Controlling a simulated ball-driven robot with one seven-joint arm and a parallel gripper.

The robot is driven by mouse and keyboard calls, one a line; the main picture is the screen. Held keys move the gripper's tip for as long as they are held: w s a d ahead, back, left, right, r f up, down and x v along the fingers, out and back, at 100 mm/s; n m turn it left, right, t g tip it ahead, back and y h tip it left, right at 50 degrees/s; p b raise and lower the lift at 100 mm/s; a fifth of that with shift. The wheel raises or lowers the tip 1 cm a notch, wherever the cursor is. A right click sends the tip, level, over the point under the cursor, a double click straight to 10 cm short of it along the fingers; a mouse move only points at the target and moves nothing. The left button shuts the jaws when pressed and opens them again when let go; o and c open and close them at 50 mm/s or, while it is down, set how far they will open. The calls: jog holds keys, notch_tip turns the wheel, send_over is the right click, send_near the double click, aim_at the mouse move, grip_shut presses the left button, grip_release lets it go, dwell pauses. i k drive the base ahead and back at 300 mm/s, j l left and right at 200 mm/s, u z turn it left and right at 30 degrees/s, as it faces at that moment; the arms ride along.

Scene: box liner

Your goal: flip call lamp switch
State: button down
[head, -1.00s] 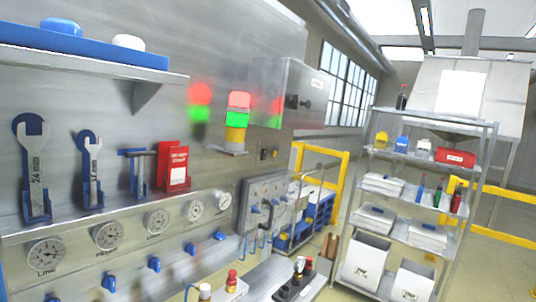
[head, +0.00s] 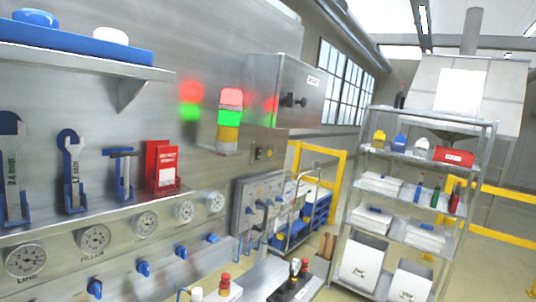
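The call lamp (head: 229,120) is a stack of red, green and yellow segments on a small bracket on the steel wall, left of centre. Its red and green segments look bright, and their reflections show on the wall. A small switch plate (head: 262,153) with a dark part and a yellowish part sits on the wall to the lower right of the lamp, below a grey cabinet. It is too small to tell the switch's position. My gripper is not in view.
The grey cabinet (head: 286,92) with a dark handle juts from the wall. Wrenches (head: 72,172), gauges (head: 95,238) and blue valves (head: 143,268) line the wall at left. A metal shelf rack (head: 414,210) stands at right. A yellow rail (head: 338,190) and open floor lie behind.

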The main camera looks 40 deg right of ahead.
aim_at(259, 150)
jog(key=i+l, duration=0.2)
jog(key=l, duration=0.25)
jog(key=i+l, duration=0.15)
jog(key=l, duration=0.3)
jog(key=i+l, duration=0.2)
jog(key=l, duration=0.25)
jog(key=i+l, duration=0.2)
jog(key=l, duration=0.2)
jog(key=i+l, duration=0.15)
jog(key=l, duration=0.3)
jog(key=i+l, duration=0.2)
jog(key=l, duration=0.25)
jog(key=i+l, duration=0.2)
jog(key=l, duration=0.25)
jog(key=i+l, duration=0.15)
jog(key=l, duration=0.3)
jog(key=i+j, duration=0.25)
jog(key=i, duration=0.25)
